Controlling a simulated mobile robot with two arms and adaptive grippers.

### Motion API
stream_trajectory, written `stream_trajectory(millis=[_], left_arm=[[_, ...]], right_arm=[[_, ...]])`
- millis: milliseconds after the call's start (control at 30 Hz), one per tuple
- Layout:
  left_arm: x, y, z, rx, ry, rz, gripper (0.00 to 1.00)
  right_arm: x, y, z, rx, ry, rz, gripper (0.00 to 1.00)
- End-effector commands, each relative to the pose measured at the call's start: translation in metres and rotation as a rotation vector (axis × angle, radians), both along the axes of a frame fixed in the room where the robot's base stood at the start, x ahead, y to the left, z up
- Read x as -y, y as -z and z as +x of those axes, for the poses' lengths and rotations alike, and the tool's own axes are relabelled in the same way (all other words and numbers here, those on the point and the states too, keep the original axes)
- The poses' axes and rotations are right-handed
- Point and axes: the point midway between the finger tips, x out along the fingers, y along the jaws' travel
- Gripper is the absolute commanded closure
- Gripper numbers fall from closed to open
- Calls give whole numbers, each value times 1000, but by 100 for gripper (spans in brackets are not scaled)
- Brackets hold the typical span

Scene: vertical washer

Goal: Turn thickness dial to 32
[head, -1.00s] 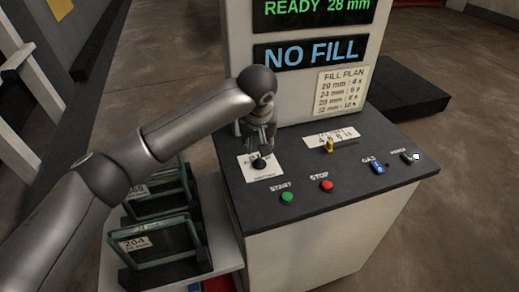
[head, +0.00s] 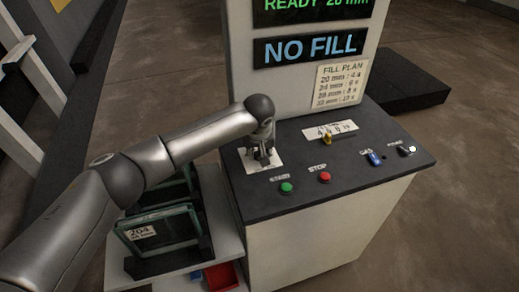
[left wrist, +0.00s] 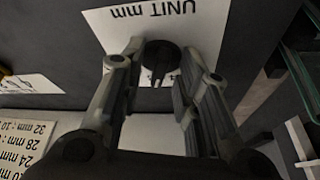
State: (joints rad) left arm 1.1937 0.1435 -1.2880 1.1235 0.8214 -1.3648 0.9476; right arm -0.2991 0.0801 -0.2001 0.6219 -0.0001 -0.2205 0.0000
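The thickness dial is a small black knob with a pointer, on a white card marked "UNIT mm" in the left wrist view (left wrist: 162,58). In the head view its card (head: 277,158) lies at the panel's left, with the knob hidden behind my left gripper (head: 262,156). In the left wrist view my left gripper (left wrist: 160,75) is open, one finger on each side of the knob, with gaps showing. I cannot tell whether the tips touch it. The upper display (head: 318,5) is cut off and reads READY with a mm value I cannot read surely. My right gripper is not in view.
The panel also carries a green START button (head: 287,187), a red STOP button (head: 324,177), a yellow knob (head: 327,137), a blue GAS switch (head: 374,159) and another switch (head: 406,149). A NO FILL display (head: 309,48) stands behind. A rack with a framed piece marked 204 (head: 165,230) is left.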

Motion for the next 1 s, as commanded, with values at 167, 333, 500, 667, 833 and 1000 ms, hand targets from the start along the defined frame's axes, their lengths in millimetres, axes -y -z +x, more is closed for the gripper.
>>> stream_trajectory(millis=[167, 333, 500, 667, 833, 1000], left_arm=[[0, 0, 0, 0, 0, 0, 96], [0, 0, 0, -1, 0, 0, 100], [-1, 0, -1, -2, 14, 0, 100], [-2, -1, -1, -5, 69, -1, 100], [-3, -1, -1, -7, 176, -1, 100], [-4, -1, -1, -7, 314, -2, 100]], right_arm=[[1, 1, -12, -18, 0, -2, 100], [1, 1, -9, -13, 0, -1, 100], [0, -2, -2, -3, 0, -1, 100], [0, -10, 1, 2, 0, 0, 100], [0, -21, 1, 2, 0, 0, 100], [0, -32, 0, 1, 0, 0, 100]])
